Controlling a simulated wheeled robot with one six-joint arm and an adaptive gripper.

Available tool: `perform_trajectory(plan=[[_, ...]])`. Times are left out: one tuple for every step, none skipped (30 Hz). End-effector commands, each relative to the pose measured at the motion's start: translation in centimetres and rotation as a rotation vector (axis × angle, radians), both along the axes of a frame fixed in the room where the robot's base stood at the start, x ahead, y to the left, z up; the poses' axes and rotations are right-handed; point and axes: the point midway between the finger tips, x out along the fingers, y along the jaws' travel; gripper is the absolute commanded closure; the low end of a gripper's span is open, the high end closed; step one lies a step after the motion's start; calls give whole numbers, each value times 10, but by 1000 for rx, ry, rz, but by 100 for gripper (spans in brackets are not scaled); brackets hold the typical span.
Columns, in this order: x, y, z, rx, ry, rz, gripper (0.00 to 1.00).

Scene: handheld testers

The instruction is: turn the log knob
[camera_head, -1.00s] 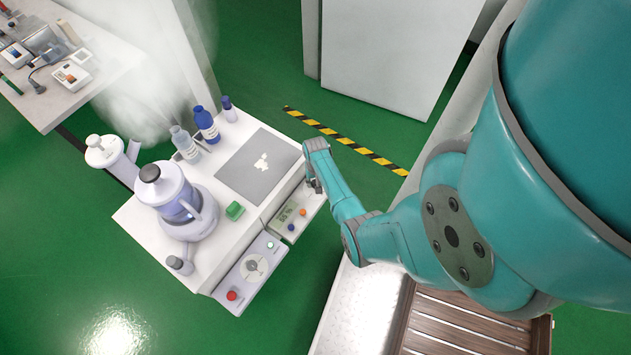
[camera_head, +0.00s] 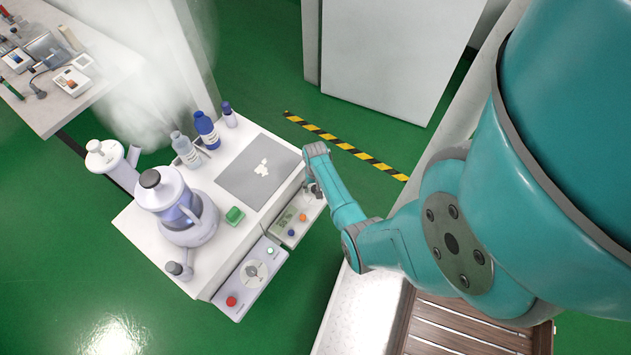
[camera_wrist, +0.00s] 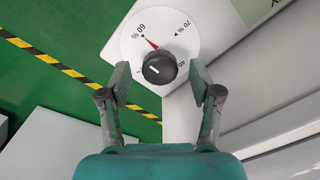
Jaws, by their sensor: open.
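A black knob (camera_wrist: 159,68) with a white line sits on a round white dial (camera_wrist: 187,28) in the wrist view. My gripper (camera_wrist: 160,75) is open, one finger on each side of the knob, with gaps between. In the head view my gripper (camera_head: 314,188) is at the right end of the small display panel (camera_head: 293,220), and the knob cannot be made out there. No "log" label is readable.
Left of it stands a control panel with a grey dial (camera_head: 252,271) and a red button (camera_head: 231,301). Green floor lies beyond.

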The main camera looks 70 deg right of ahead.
Motion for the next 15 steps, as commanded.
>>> perform_trajectory(plan=[[0,0,4,-2,-1,0,36],[1,-1,7,-3,-2,0,36],[0,0,11,-2,-1,0,36],[0,0,15,-3,-2,0,36],[0,0,19,-3,-2,0,36],[0,0,26,-3,-2,0,36],[0,0,32,-4,-3,0,36],[0,-1,38,-3,-3,0,36],[1,-1,45,-3,-3,0,36],[1,-1,51,-4,-3,0,36],[0,0,57,-3,-2,0,36],[0,0,65,-3,-3,0,36],[0,0,71,-3,-2,0,36],[1,-1,77,-4,-3,0,36],[0,0,84,-3,-2,0,36]])
